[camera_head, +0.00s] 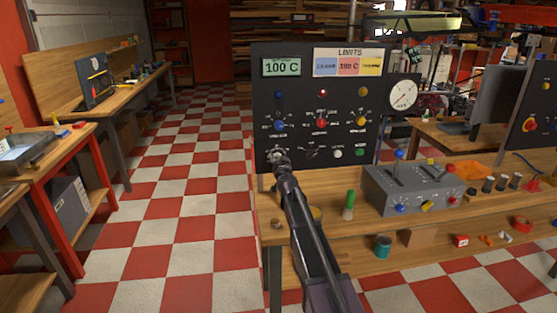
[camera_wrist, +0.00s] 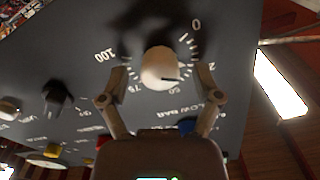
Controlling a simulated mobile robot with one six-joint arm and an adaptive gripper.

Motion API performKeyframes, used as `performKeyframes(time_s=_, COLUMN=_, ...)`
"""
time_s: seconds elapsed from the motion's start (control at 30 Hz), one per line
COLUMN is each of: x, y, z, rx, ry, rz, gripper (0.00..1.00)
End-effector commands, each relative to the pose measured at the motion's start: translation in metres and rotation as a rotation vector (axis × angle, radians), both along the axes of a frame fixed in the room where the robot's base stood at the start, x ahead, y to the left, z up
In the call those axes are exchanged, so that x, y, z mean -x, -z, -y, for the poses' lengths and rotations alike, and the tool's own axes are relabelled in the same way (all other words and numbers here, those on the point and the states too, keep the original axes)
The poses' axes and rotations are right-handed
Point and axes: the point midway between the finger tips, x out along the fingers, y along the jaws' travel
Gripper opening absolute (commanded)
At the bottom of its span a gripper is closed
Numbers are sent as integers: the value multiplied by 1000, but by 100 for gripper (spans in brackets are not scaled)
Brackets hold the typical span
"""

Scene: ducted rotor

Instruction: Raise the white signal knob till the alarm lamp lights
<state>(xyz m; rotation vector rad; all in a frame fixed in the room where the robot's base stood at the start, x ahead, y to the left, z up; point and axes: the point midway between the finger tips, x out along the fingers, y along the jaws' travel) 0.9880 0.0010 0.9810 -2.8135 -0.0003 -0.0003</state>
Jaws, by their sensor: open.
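The white signal knob (camera_wrist: 160,68) sits on the black panel in the wrist view, with a printed scale from 0 to 100 around it. A dark pointer line on it points to the right in that view. My gripper (camera_wrist: 161,73) is open, with one finger on each side of the knob. I see gaps and no clear contact. In the head view my gripper (camera_head: 279,157) is at the panel's lower left and mostly covers the knob. Blue (camera_head: 280,95), red (camera_head: 322,92) and amber (camera_head: 363,91) lamps sit higher on the panel; I cannot tell which is the alarm lamp.
The panel (camera_head: 264,140) also carries blue, red and yellow knobs, a black knob (camera_wrist: 58,98) and a dial gauge (camera_head: 401,95). A grey control box (camera_head: 412,190) and a green-handled tool (camera_head: 349,205) are on the bench to the right. The checkered floor at left is clear.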

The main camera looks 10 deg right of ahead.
Motion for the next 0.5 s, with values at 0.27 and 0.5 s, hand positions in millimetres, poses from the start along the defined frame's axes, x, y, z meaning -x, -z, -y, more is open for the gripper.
performKeyframes(time_s=0.27, x=0, y=0, z=0, rx=0, ry=0, rz=0, gripper=82)
performKeyframes(time_s=0.5, x=0, y=0, z=0, rx=0, ry=0, rz=0, gripper=11)
